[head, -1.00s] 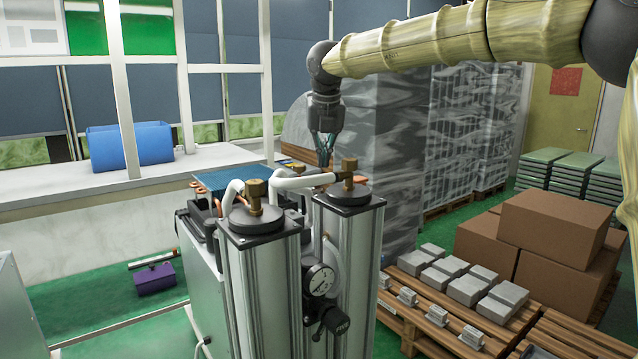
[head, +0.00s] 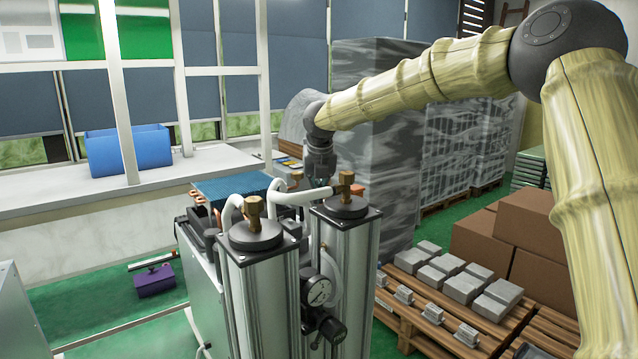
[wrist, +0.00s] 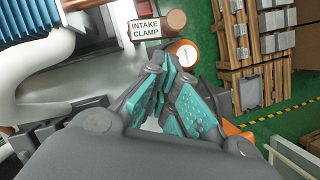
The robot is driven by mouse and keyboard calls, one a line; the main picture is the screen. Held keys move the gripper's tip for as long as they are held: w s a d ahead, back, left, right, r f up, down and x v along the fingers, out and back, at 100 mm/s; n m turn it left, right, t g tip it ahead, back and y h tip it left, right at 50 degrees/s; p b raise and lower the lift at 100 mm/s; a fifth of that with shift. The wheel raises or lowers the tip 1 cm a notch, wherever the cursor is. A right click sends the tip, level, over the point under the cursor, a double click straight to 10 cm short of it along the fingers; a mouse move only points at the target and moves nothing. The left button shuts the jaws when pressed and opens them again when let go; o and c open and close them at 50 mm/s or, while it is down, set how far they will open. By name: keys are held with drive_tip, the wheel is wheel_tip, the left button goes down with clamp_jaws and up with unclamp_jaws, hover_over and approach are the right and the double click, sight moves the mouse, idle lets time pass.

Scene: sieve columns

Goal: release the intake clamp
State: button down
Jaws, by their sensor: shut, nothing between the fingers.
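A white label reading INTAKE CLAMP (wrist: 146,28) shows at the top of the wrist view. A copper-brown cylinder (wrist: 174,23) is just right of it. Below is a round piece with a white face and orange rim (wrist: 183,53); I cannot tell whether it is part of the clamp. My gripper (wrist: 166,70) is shut and empty, its teal fingertips close to this round piece in the picture. An orange part (wrist: 236,132) shows partly behind the fingers. In the head view my gripper (head: 320,178) is low behind the two columns, its tips mostly hidden.
Two metal columns with black caps (head: 345,207) and brass fittings stand in front, joined by a white pipe (head: 298,198). A pressure gauge (head: 318,290) hangs between them. A blue finned block (head: 230,190) is left. Pallets with grey blocks (head: 455,280) stand right.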

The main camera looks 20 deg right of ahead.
drive_tip(key=shift+w+d+p, duration=0.15)
drive_tip(key=shift+w+p, duration=0.15)
drive_tip(key=shift+w, duration=0.55)
drive_tip(key=shift+d, duration=0.15)
